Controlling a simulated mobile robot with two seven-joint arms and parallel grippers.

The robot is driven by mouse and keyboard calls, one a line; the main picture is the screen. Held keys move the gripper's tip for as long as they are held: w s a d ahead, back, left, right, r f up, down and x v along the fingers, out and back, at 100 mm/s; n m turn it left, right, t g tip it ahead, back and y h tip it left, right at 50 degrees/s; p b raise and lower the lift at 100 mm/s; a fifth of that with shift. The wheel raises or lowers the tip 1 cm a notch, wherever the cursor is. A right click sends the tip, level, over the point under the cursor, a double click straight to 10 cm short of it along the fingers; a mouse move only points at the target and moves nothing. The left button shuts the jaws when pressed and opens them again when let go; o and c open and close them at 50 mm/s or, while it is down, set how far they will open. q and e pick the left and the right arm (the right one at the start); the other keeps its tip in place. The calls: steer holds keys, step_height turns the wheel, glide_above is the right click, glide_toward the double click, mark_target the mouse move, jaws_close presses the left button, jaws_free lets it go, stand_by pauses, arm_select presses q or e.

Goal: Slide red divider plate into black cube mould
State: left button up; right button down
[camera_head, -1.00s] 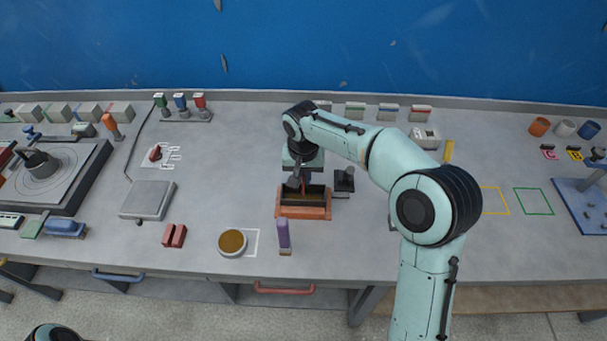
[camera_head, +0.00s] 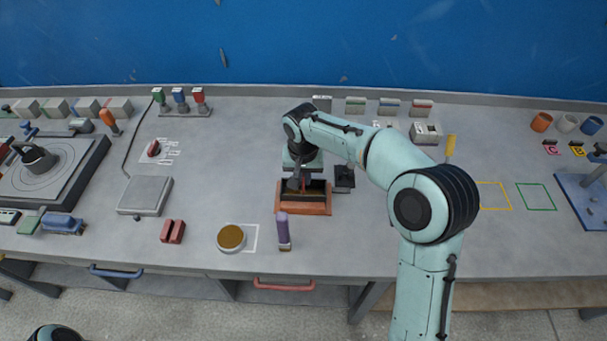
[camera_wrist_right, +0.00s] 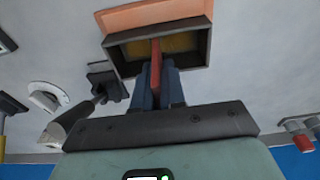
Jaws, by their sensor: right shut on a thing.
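The black cube mould (camera_head: 325,190) is an open-topped box on an orange-brown base (camera_head: 303,210), near the middle of the bench. In the right wrist view, the mould (camera_wrist_right: 207,48) has a yellowish floor inside. My right gripper (camera_wrist_right: 157,88) is shut on the red divider plate (camera_wrist_right: 155,68), with a dark blue finger on each side. The plate stands on edge and reaches across the near wall into the mould's opening; its depth inside is unclear. In the head view, my wrist hides most of the plate and the mould's back. My left gripper is out of view.
A black fixture (camera_head: 344,178) stands close to the right of the mould. A purple-handled tool (camera_head: 283,230) stands in front of it, beside a round dish (camera_head: 231,238). Red blocks (camera_head: 173,231) and a grey scale-like plate (camera_head: 146,195) lie left.

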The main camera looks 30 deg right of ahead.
steer(key=shift+f+b, duration=0.45)
steer(key=shift+f, duration=0.45)
steer(key=c, duration=1.1)
jaws_free()
steer(key=shift+r, duration=0.1)
steer(key=r, duration=0.4)
steer(key=s+r+p, duration=0.1)
steer(key=r, duration=0.3)
steer(key=a+r+p, duration=0.1)
steer(key=r, duration=0.4)
steer(key=shift+s+r, duration=0.1)
steer(key=shift+s, duration=0.1)
